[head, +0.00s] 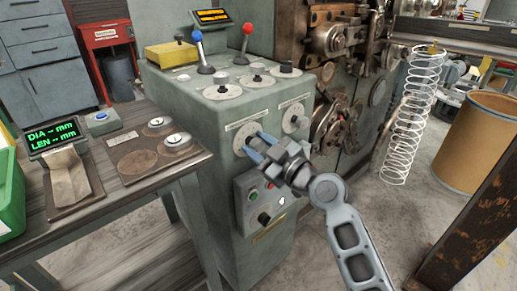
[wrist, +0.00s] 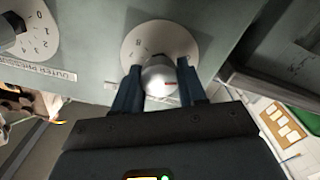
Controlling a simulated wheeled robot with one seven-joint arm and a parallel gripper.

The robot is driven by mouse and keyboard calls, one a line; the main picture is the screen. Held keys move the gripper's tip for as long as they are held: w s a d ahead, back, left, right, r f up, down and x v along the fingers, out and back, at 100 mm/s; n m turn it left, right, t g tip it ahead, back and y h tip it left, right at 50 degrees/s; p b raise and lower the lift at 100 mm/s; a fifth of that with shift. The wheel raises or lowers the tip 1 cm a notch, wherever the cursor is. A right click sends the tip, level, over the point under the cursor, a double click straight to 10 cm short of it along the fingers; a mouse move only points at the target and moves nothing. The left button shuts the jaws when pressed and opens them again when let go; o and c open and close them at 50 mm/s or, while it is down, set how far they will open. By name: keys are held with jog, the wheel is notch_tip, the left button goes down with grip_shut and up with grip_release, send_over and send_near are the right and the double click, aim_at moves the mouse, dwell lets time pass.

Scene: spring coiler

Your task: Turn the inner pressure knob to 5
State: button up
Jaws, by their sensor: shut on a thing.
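In the head view my gripper (head: 256,146) is at the left pressure dial (head: 240,134) on the front of the green-grey machine cabinet. In the wrist view my gripper (wrist: 160,80) has its two blue fingers on either side of a silver knob (wrist: 159,73), shut on it. A small red mark shows near the knob's lower edge. The knob sits on a round pale dial plate (wrist: 165,35); one digit, seemingly 8, shows, and most of the scale is hidden or too faint to read. Its label is mostly covered.
Another dial (wrist: 38,45), near a label reading OUTER PRESSURE, is at the left in the wrist view; it is the right dial (head: 294,118) in the head view. A lower button panel (head: 262,200) is beneath my gripper. A wire coil (head: 412,120) stands at right.

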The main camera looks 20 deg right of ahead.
jog(key=m+b, duration=0.1)
jog(key=m, duration=0.2)
jog(key=shift+m, duration=0.4)
jog(key=m, duration=0.3)
jog(key=shift+m, duration=0.3)
jog(key=m, duration=0.3)
jog(key=shift+d+r+m+p, duration=0.1)
jog(key=shift+r+m+p, duration=0.05)
jog(key=shift+m+p, duration=0.2)
jog(key=m+p, duration=0.1)
jog(key=m, duration=0.3)
jog(key=shift+w+m, duration=0.1)
jog(key=shift+m, duration=0.15)
jog(key=m+p, duration=0.3)
jog(key=m, duration=0.3)
jog(key=shift+d, duration=0.15)
jog(key=m, duration=0.2)
jog(key=m+p, duration=0.1)
jog(key=m, duration=0.1)
jog(key=m+p, duration=0.1)
jog(key=shift+d+f+m, duration=0.1)
jog(key=shift+f+m, duration=0.15)
jog(key=shift+m, duration=0.15)
jog(key=o, duration=1)
